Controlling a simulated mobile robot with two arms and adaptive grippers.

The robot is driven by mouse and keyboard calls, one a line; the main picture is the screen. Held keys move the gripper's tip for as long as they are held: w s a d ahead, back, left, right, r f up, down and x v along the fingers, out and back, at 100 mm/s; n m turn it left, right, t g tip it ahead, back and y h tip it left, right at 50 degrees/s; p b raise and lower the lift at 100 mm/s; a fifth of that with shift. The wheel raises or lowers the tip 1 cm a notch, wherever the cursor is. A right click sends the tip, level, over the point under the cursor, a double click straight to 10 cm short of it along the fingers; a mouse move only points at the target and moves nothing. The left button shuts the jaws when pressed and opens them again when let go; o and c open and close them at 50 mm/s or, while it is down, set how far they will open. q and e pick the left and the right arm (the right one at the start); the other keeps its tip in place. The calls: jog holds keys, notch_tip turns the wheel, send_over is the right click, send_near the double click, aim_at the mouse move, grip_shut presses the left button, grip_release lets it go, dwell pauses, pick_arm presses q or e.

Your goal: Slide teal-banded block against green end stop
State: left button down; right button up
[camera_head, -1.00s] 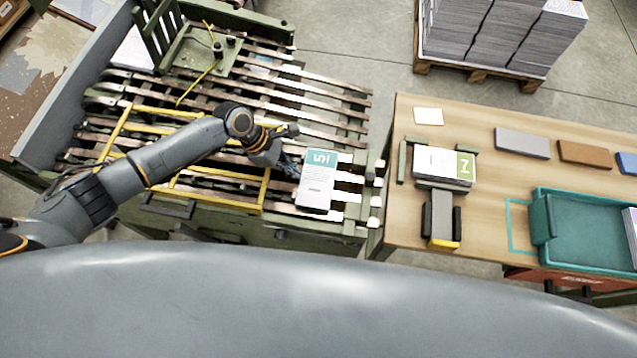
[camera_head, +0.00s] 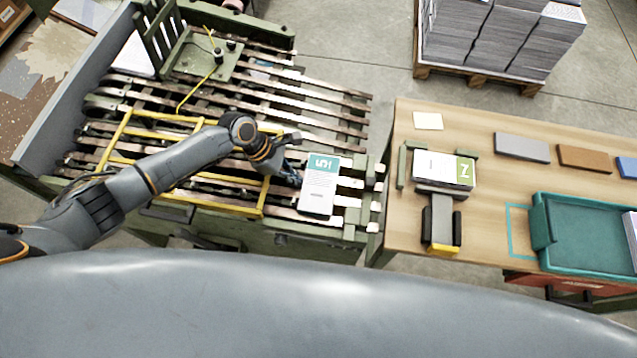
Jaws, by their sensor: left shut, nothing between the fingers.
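The teal-banded block (camera_head: 319,190), a white stack with a teal strip marked 5 at its far end, lies on the slatted rails near their right end. The green end stop appears to be the upright green piece (camera_head: 364,214) at the rails' right end; a gap with bare slats lies between it and the block. My left gripper (camera_head: 291,179) is shut and empty, low at the block's left side. Its fingertips are close to that side; contact is too small to tell. My right gripper is out of view.
A yellow frame (camera_head: 262,196) lies across the rails under my left arm. To the right, a wooden bench (camera_head: 480,215) holds a green-banded block (camera_head: 437,168), a grey-and-yellow fixture (camera_head: 441,220) and a teal tray (camera_head: 541,235). A paper pallet (camera_head: 480,72) stands behind.

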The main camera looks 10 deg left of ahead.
aim_at(306, 180)
pick_arm(q)
jog(key=shift+d, duration=0.1)
dwell(0.5)
jog(key=shift+s+d+p, duration=0.1)
jog(key=shift+d+p, duration=0.8)
jog(key=shift+d, duration=0.8)
jog(key=shift+a, duration=0.1)
jog(key=shift+a, duration=0.1)
jog(key=shift+a+p, duration=0.35)
jog(key=shift+a, duration=0.15)
jog(key=shift+r, duration=0.1)
